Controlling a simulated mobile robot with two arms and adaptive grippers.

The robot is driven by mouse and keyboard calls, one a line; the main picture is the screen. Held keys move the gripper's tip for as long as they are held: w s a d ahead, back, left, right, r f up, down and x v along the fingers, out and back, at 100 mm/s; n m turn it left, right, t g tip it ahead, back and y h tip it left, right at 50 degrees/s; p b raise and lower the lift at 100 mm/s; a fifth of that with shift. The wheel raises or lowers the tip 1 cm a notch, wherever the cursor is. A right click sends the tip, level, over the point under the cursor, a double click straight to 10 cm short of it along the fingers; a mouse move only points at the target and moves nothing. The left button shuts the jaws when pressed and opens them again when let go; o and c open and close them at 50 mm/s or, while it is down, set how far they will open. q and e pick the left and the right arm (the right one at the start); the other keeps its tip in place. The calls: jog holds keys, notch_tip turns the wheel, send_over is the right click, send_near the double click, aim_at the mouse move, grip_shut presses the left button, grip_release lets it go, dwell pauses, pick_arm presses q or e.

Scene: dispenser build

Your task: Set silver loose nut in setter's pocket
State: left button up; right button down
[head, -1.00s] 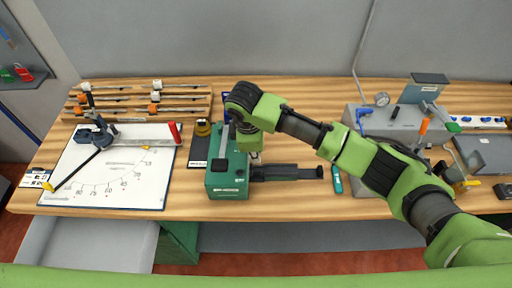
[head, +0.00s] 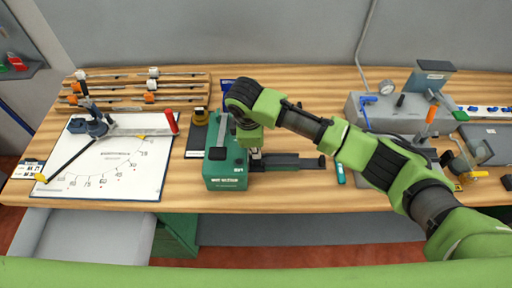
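A green block-shaped device (head: 227,172) with a dark rail (head: 292,162) running out to its right stands near the table's front edge. I cannot tell for sure whether it is the setter, and no pocket can be made out. My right arm reaches in from the right, and its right gripper (head: 256,153) points down beside the device's right side, over the near end of the rail. The fingertips are small and partly hidden by the wrist, so I cannot tell whether they are shut or hold anything. I cannot make out the silver loose nut. My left gripper is not in view.
A white angle board (head: 105,170) with a dark-handled tool lies at the left, in front of a wooden rack (head: 140,88). A dark plate (head: 197,138) stands left of the green device. A grey fixture with a gauge (head: 386,87) is behind my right arm.

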jog(key=shift+s+t+p, duration=0.2)
jog(key=shift+t+p, duration=0.3)
jog(key=shift+t, duration=0.2)
jog(key=shift+s+f+t, duration=0.1)
jog(key=shift+s+t, duration=0.05)
jog(key=shift+t, duration=0.35)
jog(key=shift+s+t, duration=0.2)
jog(key=shift+t, duration=0.6)
jog(key=shift+f, duration=0.3)
jog(key=shift+f, duration=0.4)
jog(key=shift+f, duration=0.7)
jog(key=c, duration=2)
grip_release()
jog(key=shift+o, duration=0.2)
